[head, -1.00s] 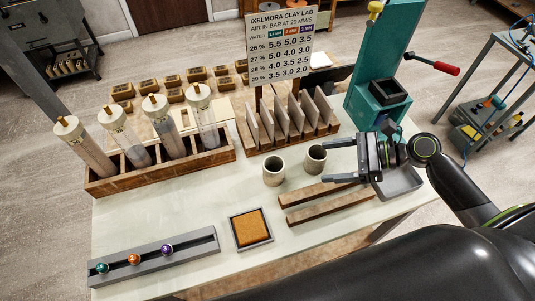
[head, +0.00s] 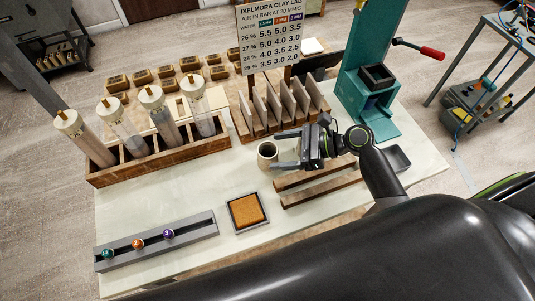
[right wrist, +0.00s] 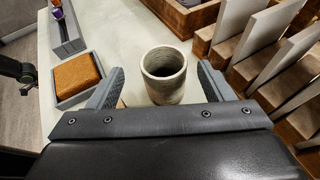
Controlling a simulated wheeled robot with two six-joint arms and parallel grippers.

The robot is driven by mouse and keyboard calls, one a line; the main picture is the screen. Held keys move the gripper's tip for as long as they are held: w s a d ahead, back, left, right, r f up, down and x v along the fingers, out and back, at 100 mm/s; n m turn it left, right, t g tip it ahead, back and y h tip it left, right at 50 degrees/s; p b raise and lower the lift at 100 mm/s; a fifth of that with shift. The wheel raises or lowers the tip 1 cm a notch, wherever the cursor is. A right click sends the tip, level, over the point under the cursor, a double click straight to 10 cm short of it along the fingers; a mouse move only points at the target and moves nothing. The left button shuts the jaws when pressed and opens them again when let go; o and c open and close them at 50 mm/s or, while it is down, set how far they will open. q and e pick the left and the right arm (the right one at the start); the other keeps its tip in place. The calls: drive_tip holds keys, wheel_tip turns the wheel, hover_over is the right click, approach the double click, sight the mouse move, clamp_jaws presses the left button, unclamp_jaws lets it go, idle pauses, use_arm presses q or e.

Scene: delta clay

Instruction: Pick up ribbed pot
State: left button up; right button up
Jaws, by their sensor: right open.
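A small beige-grey round pot (head: 267,155) stands upright on the pale table, its dark open mouth facing up. In the right wrist view the pot (right wrist: 163,88) appears between the two fingers, with bare gaps at both sides; I cannot clearly make out ribs on it. My right gripper (head: 277,150) is open and empty, its fingertips at the pot's right side in the head view. A second, similar pot seen earlier is hidden now, apparently behind the right gripper.
A wooden rack with upright slabs (head: 271,107) stands close behind the pot. Two wooden bars (head: 322,188) lie in front of the gripper. An orange sponge in a tray (head: 247,211) lies front left. A teal press (head: 370,95) stands right. Bare table lies left of the pot.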

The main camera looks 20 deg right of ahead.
sight(259, 151)
drive_tip(key=shift+w+a+f, duration=0.15)
drive_tip(key=shift+w+a, duration=0.05)
drive_tip(key=shift+a, duration=0.2)
drive_tip(key=shift+w+a, duration=0.15)
drive_tip(key=shift+a, duration=0.1)
drive_tip(key=p+x, duration=0.2)
drive_tip(key=x, duration=0.2)
drive_tip(key=shift+w, duration=0.25)
drive_tip(key=shift+w+a+f, duration=0.1)
drive_tip(key=shift+a+f, duration=0.1)
drive_tip(key=shift+a, duration=0.05)
use_arm(q)
drive_tip(key=shift+s+a+r, duration=0.1)
drive_tip(key=shift+s+r, duration=0.2)
drive_tip(key=shift+r, duration=0.2)
drive_tip(key=shift+s+r, duration=0.25)
drive_tip(key=shift+r, duration=0.25)
use_arm(e)
drive_tip(key=c, duration=1.1)
drive_tip(key=shift+o, duration=0.2)
drive_tip(key=shift+d, duration=0.1)
